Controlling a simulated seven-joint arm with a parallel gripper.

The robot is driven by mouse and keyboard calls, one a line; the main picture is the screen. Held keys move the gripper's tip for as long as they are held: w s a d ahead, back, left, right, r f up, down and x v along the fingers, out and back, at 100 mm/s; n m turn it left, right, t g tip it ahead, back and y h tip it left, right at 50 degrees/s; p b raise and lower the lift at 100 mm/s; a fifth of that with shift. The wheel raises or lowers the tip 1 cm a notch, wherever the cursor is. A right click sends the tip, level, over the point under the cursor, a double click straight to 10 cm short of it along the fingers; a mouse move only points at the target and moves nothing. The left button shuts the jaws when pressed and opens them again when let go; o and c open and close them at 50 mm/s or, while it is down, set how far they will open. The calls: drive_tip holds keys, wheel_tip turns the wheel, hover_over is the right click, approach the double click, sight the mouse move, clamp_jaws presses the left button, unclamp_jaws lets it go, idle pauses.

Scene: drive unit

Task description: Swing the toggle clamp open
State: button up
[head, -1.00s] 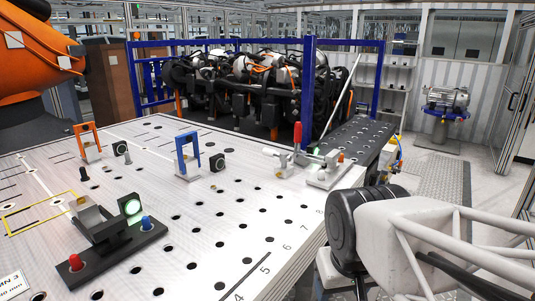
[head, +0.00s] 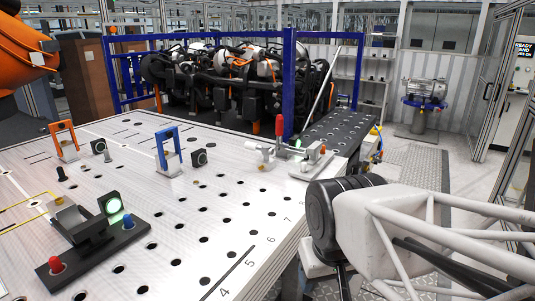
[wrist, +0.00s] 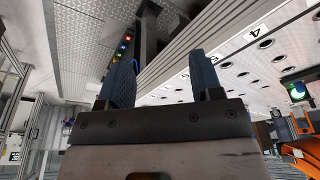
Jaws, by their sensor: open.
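The toggle clamp (head: 312,163) is on a light plate at the far right corner of the white perforated table (head: 215,262). Its red handle (head: 281,126) stands upright. A pale cylindrical part (head: 260,150) sits just left of the clamp. The clamp's arm is too small to make out clearly. My gripper (wrist: 165,62) shows in the wrist view with its two blue-grey fingers apart and nothing between them. It is near the table's numbered edge, and the clamp is not recognisable in that view. In the head view my arm is at the lower right, and the gripper cannot be made out.
A black fixture (head: 92,240) with red and blue knobs and a green-lit part stands at the front left. A blue bracket (head: 168,152) and an orange bracket (head: 64,141) stand farther back. A black perforated plate (head: 347,133) lies behind the clamp. The table between is mostly clear.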

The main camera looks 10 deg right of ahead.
drive_tip(key=shift+o, duration=0.3)
drive_tip(key=w+d+r+n, duration=0.1)
drive_tip(key=w+r, duration=0.4)
drive_tip(key=w, duration=0.7)
drive_tip(key=w+d+r+n+y, duration=0.15)
drive_tip(key=w+r, duration=0.35)
drive_tip(key=w, duration=0.7)
drive_tip(key=w+d+r+n, duration=0.15)
drive_tip(key=w+r, duration=0.45)
drive_tip(key=w, duration=0.7)
drive_tip(key=n+y, duration=0.1)
drive_tip(key=n, duration=0.4)
hover_over(281, 119)
drive_tip(key=s+d, duration=0.1)
wheel_tip(281, 119, down, 6)
drive_tip(key=r, duration=0.1)
drive_tip(key=shift+w+d+f, duration=0.15)
drive_tip(key=shift+d+f, duration=0.15)
drive_tip(key=shift+f, duration=0.05)
drive_tip(key=shift+f, duration=0.1)
drive_tip(key=shift+x, duration=4.4)
drive_tip(key=shift+a, duration=0.1)
